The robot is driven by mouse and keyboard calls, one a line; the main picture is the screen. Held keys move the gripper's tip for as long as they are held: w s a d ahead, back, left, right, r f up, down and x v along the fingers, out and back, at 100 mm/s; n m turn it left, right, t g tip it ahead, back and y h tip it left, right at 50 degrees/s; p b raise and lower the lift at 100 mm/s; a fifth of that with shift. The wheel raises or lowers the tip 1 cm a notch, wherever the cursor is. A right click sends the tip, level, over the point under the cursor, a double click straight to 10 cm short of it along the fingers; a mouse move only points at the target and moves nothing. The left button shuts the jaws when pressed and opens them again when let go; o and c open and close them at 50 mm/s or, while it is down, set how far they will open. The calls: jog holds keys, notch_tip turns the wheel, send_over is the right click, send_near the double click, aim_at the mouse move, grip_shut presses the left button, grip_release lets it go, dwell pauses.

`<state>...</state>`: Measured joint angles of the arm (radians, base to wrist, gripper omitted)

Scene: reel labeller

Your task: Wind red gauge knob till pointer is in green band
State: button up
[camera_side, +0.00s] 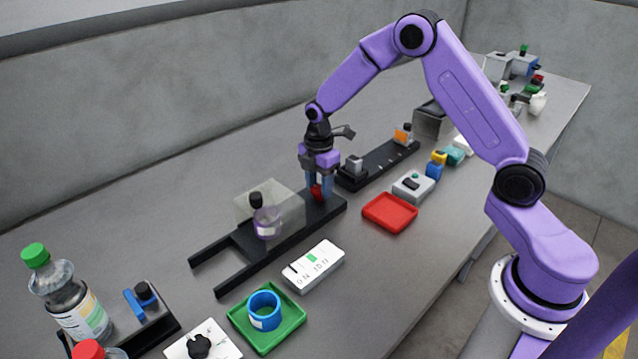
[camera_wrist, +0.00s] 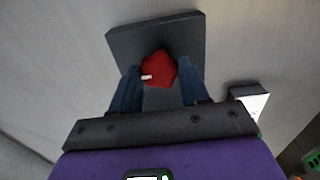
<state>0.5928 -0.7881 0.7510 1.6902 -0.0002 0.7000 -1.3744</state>
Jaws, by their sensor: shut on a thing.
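The red knob (camera_side: 316,193) sits on the end of a black base plate (camera_side: 330,207), and it shows in the wrist view as a faceted red knob (camera_wrist: 160,68) with a small white mark on its left. My gripper (camera_side: 320,186) points down over it. In the wrist view the blue fingers of my gripper (camera_wrist: 161,82) stand left and right of the knob, shut on it. A white gauge box (camera_side: 325,270) lies in front of the plate, with a green band and a dark pointer mark. The pointer looks left of the green band. The printed figures are too small to read surely.
On the same black frame stands a clear guard (camera_side: 283,196) around a flask with a black cap (camera_side: 266,222). A red tray (camera_side: 389,213) lies to the right. A green tray (camera_side: 285,338) with a blue ring is in front. A bottle (camera_side: 70,300) stands at left.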

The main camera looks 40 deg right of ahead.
jog(key=shift+m, duration=0.4)
jog(key=m, duration=0.2)
jog(key=shift+m, duration=0.4)
jog(key=m, duration=0.4)
jog(key=shift+m, duration=0.3)
jog(key=m, duration=1.9)
jog(key=shift+r+m, duration=0.1)
jog(key=shift+m, duration=0.2)
